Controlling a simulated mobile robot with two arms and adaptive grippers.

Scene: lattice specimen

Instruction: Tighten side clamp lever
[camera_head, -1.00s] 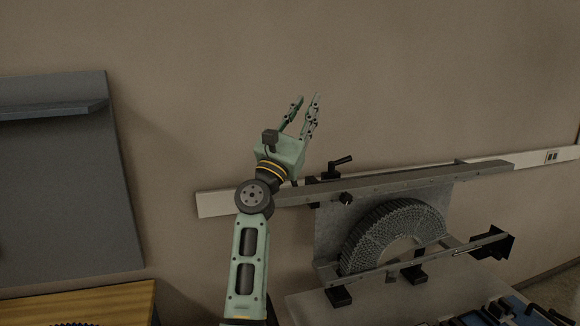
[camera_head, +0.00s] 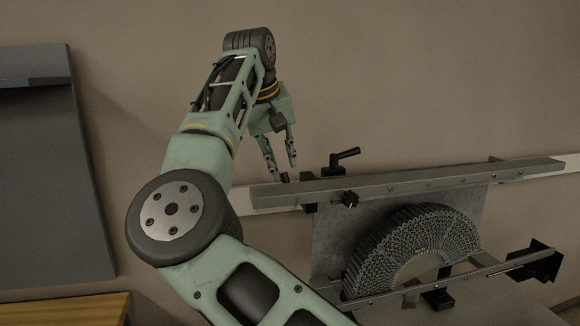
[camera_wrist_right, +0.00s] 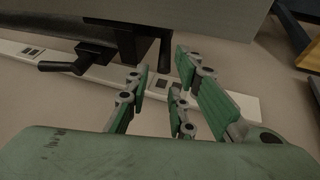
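A black clamp lever (camera_head: 346,154) sticks up to the right from a small black clamp block (camera_head: 333,171) on the grey beam (camera_head: 420,181). What looks like the same lever, with a rounded grip, shows at the left of the right wrist view (camera_wrist_right: 57,66). My right gripper (camera_head: 282,171) points down just left of the clamp, close to the beam's left end. Its fingers are spread and empty, and they also show in the right wrist view (camera_wrist_right: 160,75). It is apart from the lever. My left gripper is not in view.
A half-ring lattice specimen (camera_head: 408,246) stands below the beam, against a grey plate (camera_head: 333,235). A black knob (camera_head: 349,198) sits under the beam. A lower rail (camera_head: 430,286) has a black end piece (camera_head: 537,261). A grey panel (camera_head: 50,190) stands at the left. The wall above is clear.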

